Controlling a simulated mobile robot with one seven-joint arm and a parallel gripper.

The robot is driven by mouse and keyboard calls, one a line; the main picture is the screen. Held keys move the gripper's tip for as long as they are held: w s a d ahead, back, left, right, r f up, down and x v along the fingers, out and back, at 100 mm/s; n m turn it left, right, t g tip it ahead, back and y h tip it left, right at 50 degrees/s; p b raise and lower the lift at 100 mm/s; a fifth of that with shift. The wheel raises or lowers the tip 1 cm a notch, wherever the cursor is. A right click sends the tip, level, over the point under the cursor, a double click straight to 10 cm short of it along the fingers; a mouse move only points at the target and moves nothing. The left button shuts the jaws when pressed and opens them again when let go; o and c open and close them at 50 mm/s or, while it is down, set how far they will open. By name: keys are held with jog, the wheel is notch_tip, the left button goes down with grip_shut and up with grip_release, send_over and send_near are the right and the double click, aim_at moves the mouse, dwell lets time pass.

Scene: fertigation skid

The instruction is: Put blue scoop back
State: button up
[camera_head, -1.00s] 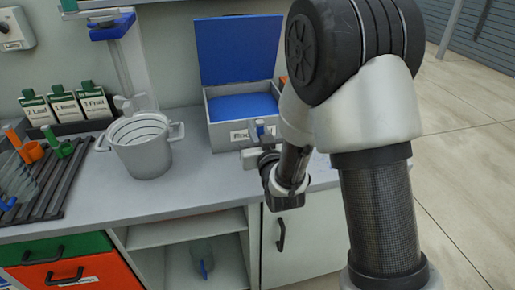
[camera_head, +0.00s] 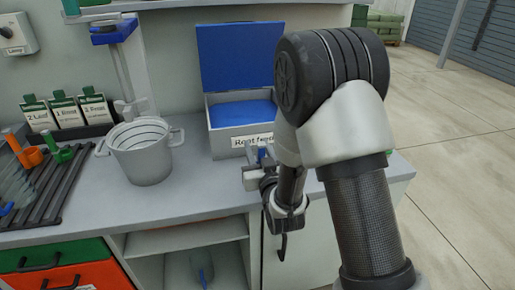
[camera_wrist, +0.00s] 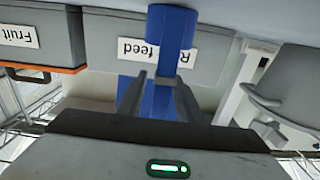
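The blue scoop (camera_wrist: 170,30) is between the two fingers of my gripper (camera_wrist: 160,80) in the wrist view, which is upside down. The fingers look closed on it. In the head view only a small blue part of it (camera_head: 262,152) shows at my gripper (camera_head: 252,168); my arm hides much of the rest. The gripper is in front of an open grey box (camera_head: 222,142) labelled "Root feed", with a blue lid (camera_head: 240,55) raised and a blue inside. The box's front and label also show behind the scoop in the wrist view (camera_wrist: 110,60).
A white pot (camera_head: 145,165) stands left of the box on the counter (camera_head: 190,195). A rack (camera_head: 45,195) with orange and green tools lies further left. The wrist view shows a "Fruit" box (camera_wrist: 60,45) beside the Root feed box. A clear jug (camera_head: 202,265) is on the shelf below.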

aim_at(262, 156)
jog(key=shift+r+p, duration=0.25)
jog(key=shift+p, duration=0.05)
jog(key=v, duration=0.6)
jog(key=shift+s, duration=0.2)
jog(key=p+v, duration=0.1)
jog(key=p, duration=0.1)
jog(key=p+v, duration=0.2)
jog(key=shift+d+r+p, duration=0.1)
jog(key=shift+r+p, duration=0.2)
jog(key=shift+r, duration=0.05)
jog(key=shift+s+d+f+p, duration=0.2)
jog(key=shift+s+p, duration=0.45)
jog(key=shift+p, duration=0.5)
jog(key=shift+s+d+f+p, duration=0.1)
jog(key=shift+s+f+p, duration=0.1)
jog(key=shift+s+p, duration=0.7)
jog(key=shift+w, duration=0.3)
